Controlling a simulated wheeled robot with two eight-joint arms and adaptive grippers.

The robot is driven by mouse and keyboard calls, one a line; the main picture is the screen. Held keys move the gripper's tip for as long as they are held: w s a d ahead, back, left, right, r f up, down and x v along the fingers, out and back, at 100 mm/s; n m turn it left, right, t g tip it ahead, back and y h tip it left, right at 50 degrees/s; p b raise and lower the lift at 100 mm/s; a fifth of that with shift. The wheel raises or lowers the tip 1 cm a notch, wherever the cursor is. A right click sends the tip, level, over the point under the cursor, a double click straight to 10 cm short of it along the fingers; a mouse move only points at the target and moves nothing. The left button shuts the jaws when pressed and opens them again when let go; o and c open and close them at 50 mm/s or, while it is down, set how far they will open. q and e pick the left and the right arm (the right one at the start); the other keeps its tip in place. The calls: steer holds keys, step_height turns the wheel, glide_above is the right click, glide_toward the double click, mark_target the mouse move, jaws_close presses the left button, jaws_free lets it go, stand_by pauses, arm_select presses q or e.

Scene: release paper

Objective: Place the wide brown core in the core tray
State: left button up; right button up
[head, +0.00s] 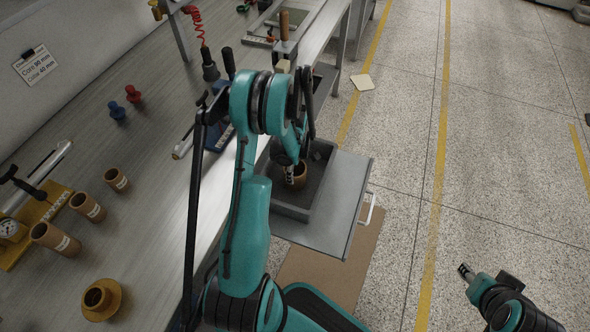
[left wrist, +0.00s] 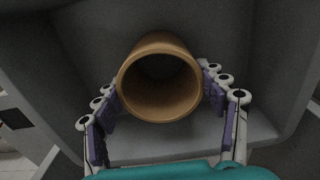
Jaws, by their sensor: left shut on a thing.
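The wide brown core (left wrist: 160,108) is a short, hollow tube seen from its open end in the left wrist view. My left gripper (left wrist: 163,110) is shut on it, with finger pads on both sides. In the head view the left gripper (head: 291,172) reaches down into the dark grey core tray (head: 290,211), and part of the brown core (head: 300,177) shows at its fingers. The tray walls surround the core. I cannot tell whether the core touches the tray floor. My right gripper (head: 466,272) is at the lower right, over the floor, away from the tray.
Red and blue knobs (head: 133,93) are further back. A grey panel with a handle (head: 345,190) is beside the tray.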

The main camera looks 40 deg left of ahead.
arm_select(q)
steer(key=o, duration=1.2)
steer(key=shift+f, duration=0.1)
steer(key=d+r+m+t+p, duration=0.1)
steer(key=d+r+m+p, duration=0.15)
steer(key=r, duration=0.75)
steer(key=d+r+m+p, duration=0.1)
steer(key=d+r+p, duration=0.15)
steer(key=r, duration=0.65)
steer(key=shift+s+d+r+m+t, duration=1.05)
steer(key=shift+s+d+r+m, duration=1.2)
steer(key=shift+d+m, duration=0.7)
steer(key=shift+s+d+r+m+t, duration=1)
steer(key=shift+s+d+r+m, duration=0.9)
steer(key=shift+d+r+m, duration=0.8)
steer(key=shift+s+d+r+m+t, duration=1.05)
steer(key=shift+s+d+r+m, duration=1.05)
steer(key=shift+d+m, duration=1.15)
steer(key=shift+a, duration=0.2)
